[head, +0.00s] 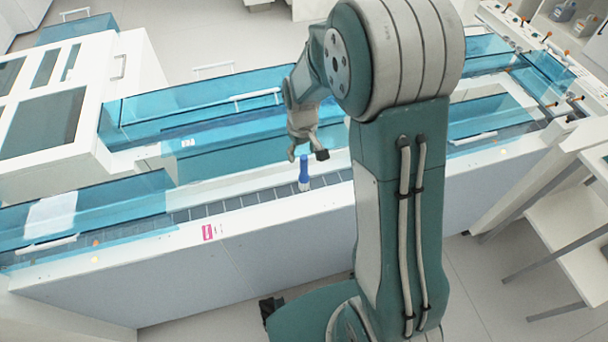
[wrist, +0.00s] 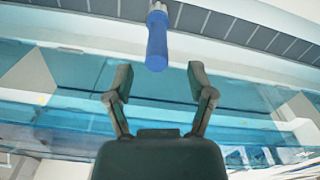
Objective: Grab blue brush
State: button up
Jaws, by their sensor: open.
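The blue brush (head: 304,170) stands upright on the grey segmented track in the head view, with its pale end down and its blue handle up. My gripper (head: 308,156) is open just above the brush, its fingers close to the handle's top. In the wrist view the brush (wrist: 157,38) shows at the top centre, beyond the fingertips and roughly in line with the gap between them. My gripper (wrist: 160,75) is open and empty there, with one finger on each side of the gap. Whether a finger touches the brush cannot be told.
The grey track (head: 240,202) runs along the front of a long white bench (head: 270,235). Translucent blue covers (head: 240,150) stand behind the track. A white machine (head: 70,100) is at the left. Shelves (head: 570,200) stand at the right.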

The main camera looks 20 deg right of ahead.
aim_at(303, 167)
jog(key=shift+a+f, duration=0.25)
jog(key=shift+f, duration=0.5)
jog(key=f, duration=0.3)
jog(key=d+f, duration=0.1)
jog(key=f, duration=0.1)
jog(key=shift+a, duration=0.15)
jog(key=shift+c, duration=1.3)
grip_shut()
